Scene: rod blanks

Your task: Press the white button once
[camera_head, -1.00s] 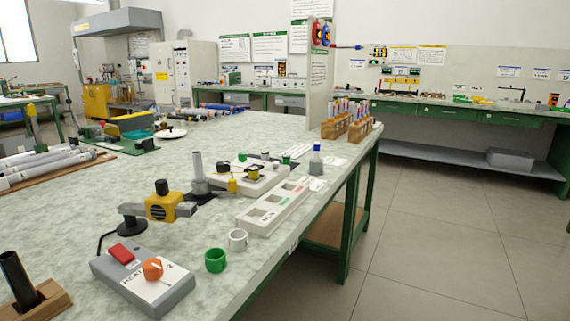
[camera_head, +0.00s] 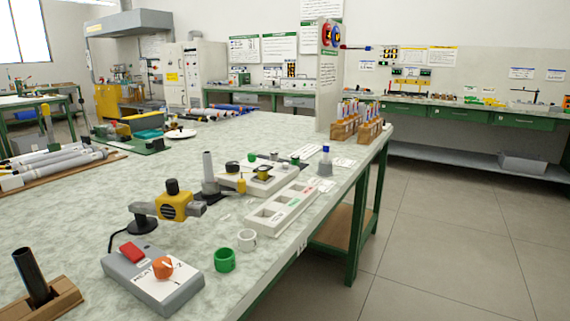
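I see no button that is clearly white. A grey control box (camera_head: 178,297) stands near the front of the bench, with a red rocker or button (camera_head: 131,251) and an orange knob (camera_head: 163,267) on its pale top. A white device (camera_head: 258,182) with black and yellow parts sits farther back, its details too small to tell whether it has a button. Neither of my grippers is in view.
The bench (camera_head: 70,225) holds a yellow and black tool (camera_head: 176,207) on a stand, green (camera_head: 225,260) and white (camera_head: 247,240) rings, a white tray (camera_head: 268,219) and a dark rod in a wooden block (camera_head: 62,297). Floor (camera_head: 440,240) to the right is clear.

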